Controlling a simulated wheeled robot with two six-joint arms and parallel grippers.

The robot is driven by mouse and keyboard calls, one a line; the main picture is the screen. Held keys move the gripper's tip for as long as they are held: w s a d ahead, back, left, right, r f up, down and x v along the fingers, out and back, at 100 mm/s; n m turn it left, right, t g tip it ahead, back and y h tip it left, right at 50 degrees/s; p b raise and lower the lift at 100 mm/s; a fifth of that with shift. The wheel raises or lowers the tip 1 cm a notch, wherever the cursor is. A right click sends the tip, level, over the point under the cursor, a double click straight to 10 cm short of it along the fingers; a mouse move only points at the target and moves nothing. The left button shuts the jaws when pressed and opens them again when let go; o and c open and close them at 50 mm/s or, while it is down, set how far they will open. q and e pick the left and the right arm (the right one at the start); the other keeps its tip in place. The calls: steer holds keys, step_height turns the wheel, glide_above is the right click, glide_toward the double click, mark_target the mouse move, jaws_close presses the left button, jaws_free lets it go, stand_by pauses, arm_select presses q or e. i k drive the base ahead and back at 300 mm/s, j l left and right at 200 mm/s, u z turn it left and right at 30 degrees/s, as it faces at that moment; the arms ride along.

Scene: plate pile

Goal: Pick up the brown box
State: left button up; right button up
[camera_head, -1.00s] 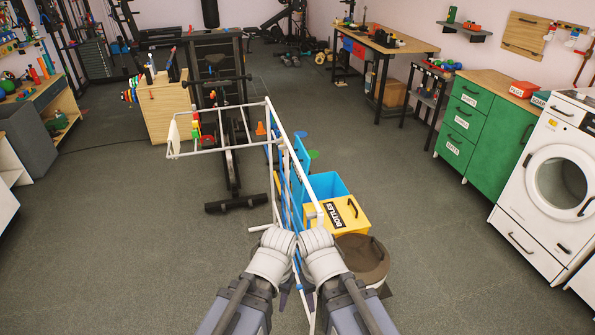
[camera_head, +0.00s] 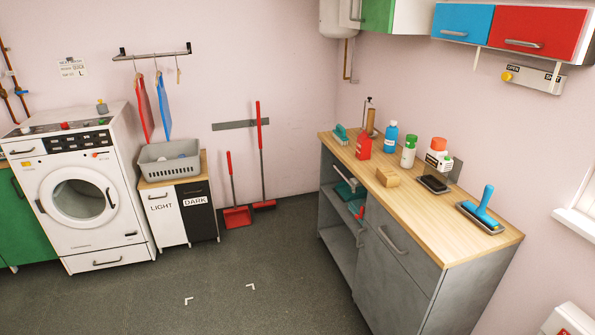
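No large brown box shows in the head view now. A small tan block (camera_head: 387,177) lies on the wooden top of the grey counter, left of a black brush-like item; I cannot tell whether it is a box. Neither of my grippers is in view, so I cannot see whether they hold anything.
The grey counter (camera_head: 394,270) stands at the right with several bottles on it. A white washing machine (camera_head: 45,225) and a light/dark laundry cabinet (camera_head: 167,220) holding a grey basket (camera_head: 165,168) stand at the left. The dark floor (camera_head: 240,285) between them is clear.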

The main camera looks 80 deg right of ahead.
mark_target(389, 178)
steer(key=z, duration=3.5)
steer(key=i+l+z, duration=0.25)
steer(key=i+l, duration=0.15)
steer(key=i+l+z, duration=0.3)
steer(key=i, duration=0.35)
